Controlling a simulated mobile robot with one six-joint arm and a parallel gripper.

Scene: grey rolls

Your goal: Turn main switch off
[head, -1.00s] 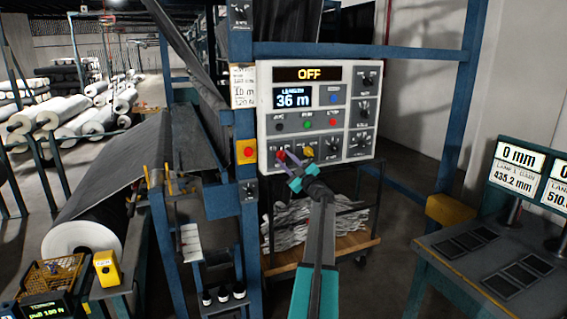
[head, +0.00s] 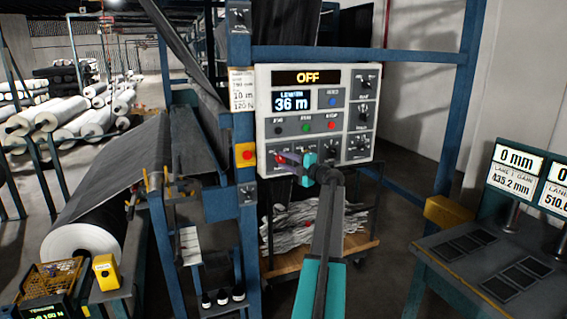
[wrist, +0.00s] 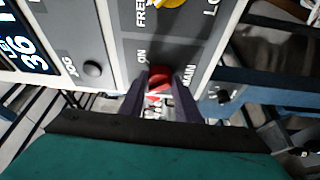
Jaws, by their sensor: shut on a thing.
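The main switch is a red knob (wrist: 159,79) on the lower left of a pale control panel (head: 262,100). Labels "ON" and "MAIN" stand beside it in the wrist view. My gripper (wrist: 160,92) has its two dark fingers on either side of the red knob and is shut on it. The panel's top display (head: 307,77) reads "OFF".
A yellow knob (wrist: 170,3) labelled "FREE" and "LO..." sits beside the main switch. A red button on a yellow box (head: 246,153) is on the blue post just left of the panel. Black dials line the panel's right side. A desk with screens (head: 480,250) stands at right.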

